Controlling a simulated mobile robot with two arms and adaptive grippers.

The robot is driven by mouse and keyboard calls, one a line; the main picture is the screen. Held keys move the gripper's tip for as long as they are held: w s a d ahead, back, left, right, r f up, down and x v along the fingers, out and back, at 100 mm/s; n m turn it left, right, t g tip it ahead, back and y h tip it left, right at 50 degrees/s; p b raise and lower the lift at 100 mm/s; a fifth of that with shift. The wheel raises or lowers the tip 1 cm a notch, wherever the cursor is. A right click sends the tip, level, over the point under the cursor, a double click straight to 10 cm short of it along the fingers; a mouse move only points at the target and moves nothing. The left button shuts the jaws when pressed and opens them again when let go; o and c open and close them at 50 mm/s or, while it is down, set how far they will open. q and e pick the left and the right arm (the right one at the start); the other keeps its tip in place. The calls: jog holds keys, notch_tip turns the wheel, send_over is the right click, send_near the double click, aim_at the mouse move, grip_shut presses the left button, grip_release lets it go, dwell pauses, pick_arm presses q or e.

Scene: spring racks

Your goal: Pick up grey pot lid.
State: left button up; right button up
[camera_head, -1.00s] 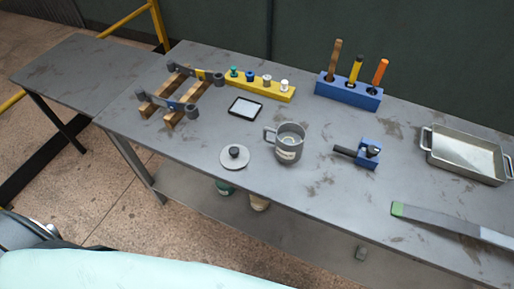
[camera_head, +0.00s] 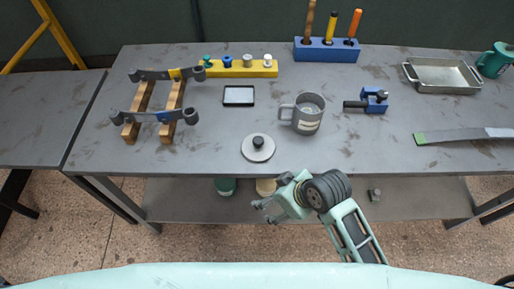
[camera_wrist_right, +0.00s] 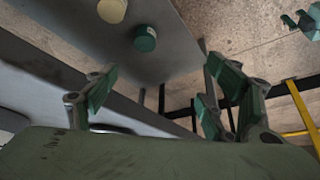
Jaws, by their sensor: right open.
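The grey pot lid (camera_head: 258,148) is a round disc with a dark knob. It lies flat near the front edge of the table, left of and in front of the grey pot (camera_head: 308,113) with its side handle. My right gripper (camera_head: 264,212) is in front of the table edge, below and slightly right of the lid in the head view, apart from it. Its fingers are spread and empty, as the right wrist view (camera_wrist_right: 155,95) also shows. The lid does not show in the wrist view. My left gripper is not in view.
The table (camera_head: 210,135) also holds a black-framed tablet (camera_head: 239,96), wooden racks with dark bars (camera_head: 150,105), a yellow peg block (camera_head: 240,69), a blue tool holder (camera_head: 326,50), a blue vise (camera_head: 374,101) and a metal tray (camera_head: 441,76). A lower shelf (camera_head: 180,205) holds jars.

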aim_at(262, 142)
jog(key=w+a+r+n+g+y, duration=0.15)
jog(key=w+a+r+n, duration=0.25)
jog(key=a+r+n, duration=0.55)
jog(key=w+n, duration=0.1)
jog(key=n, duration=0.1)
jog(key=w+n+g+h, duration=0.1)
jog(key=w+n, duration=0.1)
jog(key=n, duration=0.1)
jog(key=w+d+n+h, duration=0.1)
jog(key=n, duration=0.2)
jog(key=shift+w+r, duration=0.3)
jog(key=shift+r, duration=0.05)
jog(key=w+d+r, duration=0.1)
jog(key=w+d+r+n+h, duration=0.1)
jog(key=w+d, duration=0.1)
jog(key=w+d+r+n+h, duration=0.1)
jog(key=shift+w+d+n, duration=0.2)
jog(key=shift+w+n, duration=0.05)
jog(key=shift+w+d+f, duration=0.1)
jog(key=f, duration=0.5)
jog(key=w+f+p, duration=0.1)
jog(key=f, duration=0.1)
jog(key=shift+f, duration=0.25)
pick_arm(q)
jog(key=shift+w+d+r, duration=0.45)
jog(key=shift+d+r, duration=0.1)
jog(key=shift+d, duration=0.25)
pick_arm(e)
jog(key=shift+c, duration=0.5)
